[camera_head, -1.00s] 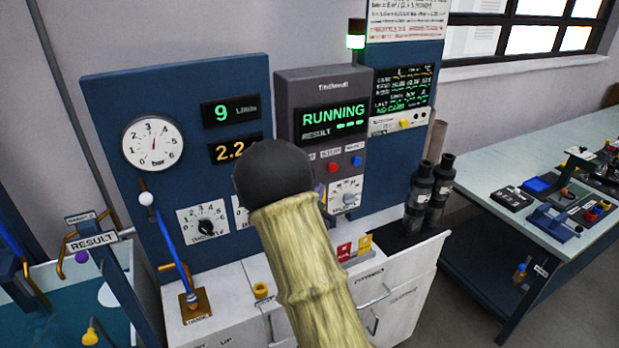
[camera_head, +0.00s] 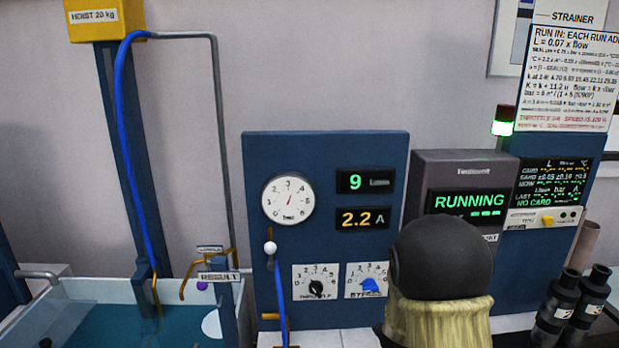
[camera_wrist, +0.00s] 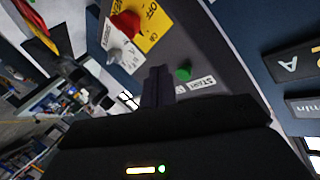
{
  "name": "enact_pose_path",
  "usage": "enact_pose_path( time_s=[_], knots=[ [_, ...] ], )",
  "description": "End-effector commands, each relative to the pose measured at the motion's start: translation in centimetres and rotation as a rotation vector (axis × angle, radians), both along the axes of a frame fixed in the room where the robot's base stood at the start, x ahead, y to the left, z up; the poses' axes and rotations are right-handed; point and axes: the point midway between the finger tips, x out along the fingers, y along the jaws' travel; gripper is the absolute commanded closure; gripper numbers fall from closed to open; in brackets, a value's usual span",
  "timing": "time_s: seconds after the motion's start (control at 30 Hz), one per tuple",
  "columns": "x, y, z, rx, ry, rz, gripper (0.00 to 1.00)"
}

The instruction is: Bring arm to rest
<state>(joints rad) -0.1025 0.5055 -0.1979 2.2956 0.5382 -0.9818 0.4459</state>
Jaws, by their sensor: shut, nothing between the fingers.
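My arm (camera_head: 440,265), with a black rounded joint and a tan sleeve, rises from the bottom right of centre in the head view. It covers the lower part of the grey test unit (camera_head: 463,170), whose screen reads RUNNING. My gripper is hidden in the head view. In the wrist view my gripper (camera_wrist: 158,86) is shut, its dark fingers together with nothing held. Beyond the fingertips are a green button (camera_wrist: 183,73) with a START label and a red switch (camera_wrist: 125,23) on a yellow plate. I cannot tell the exact gap to the panel.
A blue panel (camera_head: 325,235) carries a pressure gauge (camera_head: 288,200), displays reading 9 and 2.2 A, and two dials. A water tank (camera_head: 90,320) and a yellow hoist (camera_head: 92,20) stand left. Dark cylinders (camera_head: 556,305) stand right of my arm.

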Motion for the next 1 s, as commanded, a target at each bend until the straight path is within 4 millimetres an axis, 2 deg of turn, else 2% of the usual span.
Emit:
enact_pose_path(
  time_s=[0.17, 0.27, 0.37, 0.5, 0.7, 0.8, 0.9, 1.0],
  knots=[
    [-2.6, 4.0, -1.7, 0.053, 0.253, 0.187, 1.0],
    [-4.8, 6.3, -2.5, 0.06, 0.398, 0.302, 1.0],
    [-7.6, 8.4, -3.3, 0.054, 0.542, 0.419, 1.0],
    [-12.4, 10.8, -4.0, 0.024, 0.746, 0.586, 1.0],
    [-20.2, 12.5, -4.5, -0.052, 1.031, 0.799, 1.0],
    [-22.9, 12.6, -4.5, -0.083, 1.127, 0.864, 1.0],
    [-24.1, 12.6, -4.5, -0.097, 1.174, 0.892, 1.0],
    [-24.3, 12.6, -4.6, -0.098, 1.182, 0.897, 1.0]
  ],
)
